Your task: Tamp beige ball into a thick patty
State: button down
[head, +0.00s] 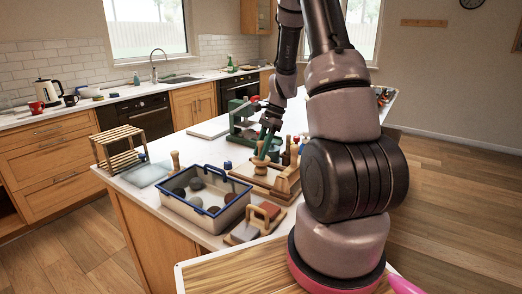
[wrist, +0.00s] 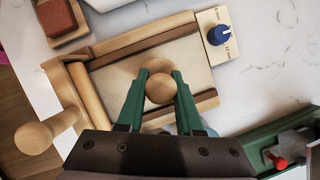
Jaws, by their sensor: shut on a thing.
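My gripper (wrist: 160,90) has its green fingers closed around the round wooden knob (wrist: 159,88) of a tamper. A wider wooden disc shows partly under the knob. The tamper is over the pale bed of a wood-framed board (wrist: 112,77). I cannot tell whether its underside touches the bed. In the head view my gripper (head: 267,140) is above the same board (head: 245,176), on the white counter. No beige ball or patty shows on the bare part of the bed; anything under the tamper is hidden.
A blue-rimmed tub (head: 190,207) with several dark lumps stands left of the board. A wooden rack (head: 119,149) is farther left. A green press (head: 242,118) stands behind. In the wrist view, a blue knob (wrist: 218,35) and a rolling pin (wrist: 88,96) flank the bed.

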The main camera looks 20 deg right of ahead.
jog(key=shift+f, duration=0.8)
jog(key=shift+r, duration=0.1)
jog(key=shift+r, duration=0.8)
jog(key=shift+f, duration=1)
dwell(0.4)
jog(key=shift+r, duration=0.1)
jog(key=shift+r, duration=0.85)
jog(key=shift+r, duration=0.1)
